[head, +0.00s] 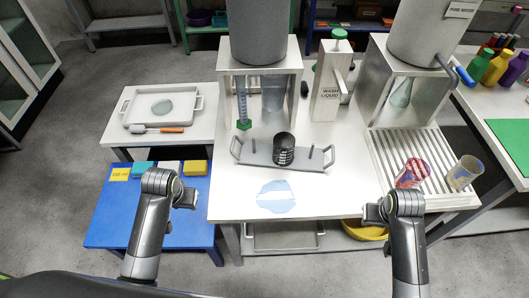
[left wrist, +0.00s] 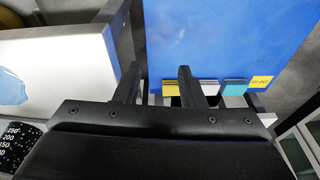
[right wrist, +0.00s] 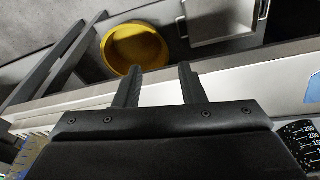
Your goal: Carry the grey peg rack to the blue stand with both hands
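The grey peg rack (head: 262,158) stands on the white table, with a raised handle at each end and short upright pegs. A black cylinder with white graduation marks (head: 284,148) sits at its middle. The blue stand (head: 110,222) is low, left of the table; its top also shows in the left wrist view (left wrist: 225,35). My left gripper (head: 185,198) is over the blue stand's right part, left of the rack; its fingers (left wrist: 158,82) are apart and empty. My right gripper (head: 372,212) is near the table's front edge, right of the rack; its fingers (right wrist: 158,80) are apart and empty.
Sponges (head: 168,168) and a yellow label line the stand's back edge; its front is clear. A light blue patch (head: 277,196) lies before the rack. A metal housing (head: 226,110) stands behind it. A ribbed drainer (head: 405,150) holds two cups. A yellow bowl (right wrist: 136,48) is below the table.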

